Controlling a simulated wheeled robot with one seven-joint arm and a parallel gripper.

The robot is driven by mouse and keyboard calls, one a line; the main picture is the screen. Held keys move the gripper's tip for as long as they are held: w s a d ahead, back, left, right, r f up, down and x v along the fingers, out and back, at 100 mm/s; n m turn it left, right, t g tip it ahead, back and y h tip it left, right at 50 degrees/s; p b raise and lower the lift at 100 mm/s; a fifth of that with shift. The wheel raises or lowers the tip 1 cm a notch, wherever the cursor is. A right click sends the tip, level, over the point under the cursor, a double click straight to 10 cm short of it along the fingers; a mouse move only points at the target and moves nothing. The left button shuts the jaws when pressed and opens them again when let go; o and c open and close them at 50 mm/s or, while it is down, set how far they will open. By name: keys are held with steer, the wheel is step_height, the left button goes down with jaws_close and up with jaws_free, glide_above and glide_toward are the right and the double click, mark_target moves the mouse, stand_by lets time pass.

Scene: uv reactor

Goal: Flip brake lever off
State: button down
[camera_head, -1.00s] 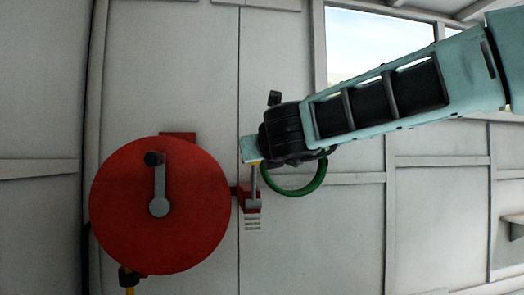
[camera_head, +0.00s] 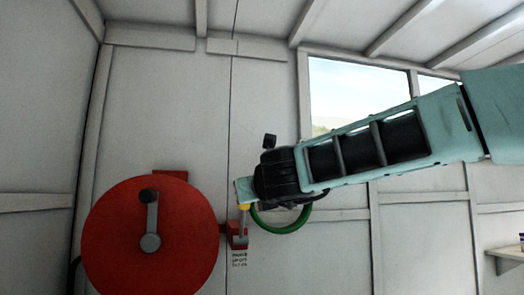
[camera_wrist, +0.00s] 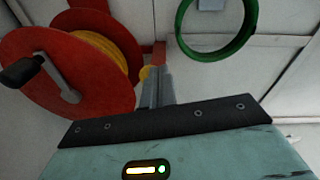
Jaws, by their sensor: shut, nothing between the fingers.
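The brake lever (camera_head: 242,223) is a short grey bar with a yellow knob. My gripper (camera_head: 245,190) is at the top of the lever, just above the yellow knob. I cannot tell whether they touch. In the wrist view, my gripper fingers (camera_wrist: 158,88) are together with nothing between them. The yellow knob (camera_wrist: 147,73) shows just left of them, and most of the lever is hidden there.
A green ring (camera_head: 282,222) sits on the wall behind and below my wrist. The reel's crank with a black handle (camera_head: 148,195) sticks out at the left. A small printed label (camera_head: 239,260) is below the lever base. A shelf (camera_head: 507,253) is at the far right.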

steer(key=s+d+r+p, duration=0.1)
steer(key=s+r, duration=0.2)
steer(key=r, duration=0.6)
steer(key=shift+s, duration=0.25)
steer(key=shift+d, duration=0.1)
